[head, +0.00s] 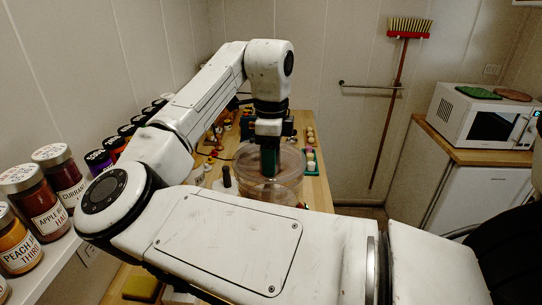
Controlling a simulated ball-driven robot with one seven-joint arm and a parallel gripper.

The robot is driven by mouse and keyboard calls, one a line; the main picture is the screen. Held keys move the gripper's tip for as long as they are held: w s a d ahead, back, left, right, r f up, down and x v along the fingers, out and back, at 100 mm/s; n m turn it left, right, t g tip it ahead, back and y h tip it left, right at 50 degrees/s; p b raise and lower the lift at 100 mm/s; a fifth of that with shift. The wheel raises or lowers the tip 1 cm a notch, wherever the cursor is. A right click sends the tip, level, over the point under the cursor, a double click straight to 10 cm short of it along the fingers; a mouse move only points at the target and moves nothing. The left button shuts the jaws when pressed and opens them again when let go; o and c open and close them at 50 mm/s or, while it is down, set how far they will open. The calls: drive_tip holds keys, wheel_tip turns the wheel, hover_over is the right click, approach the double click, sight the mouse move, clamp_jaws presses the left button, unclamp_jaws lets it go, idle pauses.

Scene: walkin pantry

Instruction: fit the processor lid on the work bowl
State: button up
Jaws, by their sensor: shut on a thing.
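The clear round work bowl (285,192) stands on the wooden counter, beyond my arm and partly hidden by it. A clear round disc that looks like the processor lid (292,160) is at the bowl's top. My gripper (269,172) points down over it and is shut on the lid. The fingertips are small and partly hidden here. I cannot tell whether the lid is seated on the rim or held just above it.
Jars (40,205) line a shelf at the left. Small items crowd the wooden counter (318,190) around the bowl, including a green tray (311,165) at its right. A white microwave (485,118) stands on a separate cabinet at the right. A broom (395,90) hangs on the back wall.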

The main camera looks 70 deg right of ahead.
drive_tip(key=shift+f+b, duration=0.4)
drive_tip(key=shift+f, duration=0.6)
drive_tip(key=o, duration=1.3)
drive_tip(key=shift+r, duration=0.1)
wheel_tip(320, 180, up, 11)
drive_tip(key=b, duration=0.1)
